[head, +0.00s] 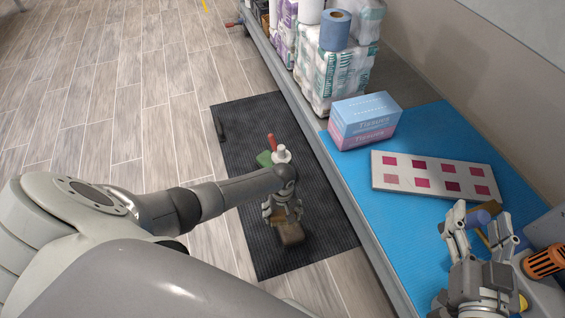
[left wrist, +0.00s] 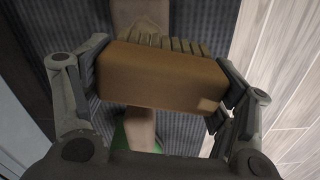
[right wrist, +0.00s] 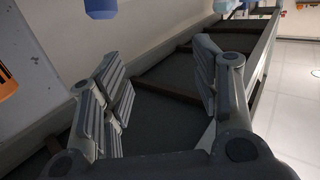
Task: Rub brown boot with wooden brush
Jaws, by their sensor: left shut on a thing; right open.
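The wooden brush (left wrist: 160,78) is an orange-brown block with pale bristles on its far side. My left gripper (head: 281,212) is shut on it, with a finger at each end in the left wrist view. The brown boot (head: 291,234) is on the dark ribbed mat, just below the left gripper. In the left wrist view parts of the boot (left wrist: 140,127) show above and below the brush, which hides its middle. I cannot tell whether the bristles touch it. My right gripper (head: 480,230) is open and empty at the right, above the blue surface.
The dark mat (head: 245,125) lies on the wood-look floor beside the rack. A green object (head: 264,159) and a red-handled one (head: 271,141) are beyond the left gripper. The rack holds tissue boxes (head: 365,120), a colour-patch board (head: 433,195), paper rolls and an orange-black item (head: 543,262).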

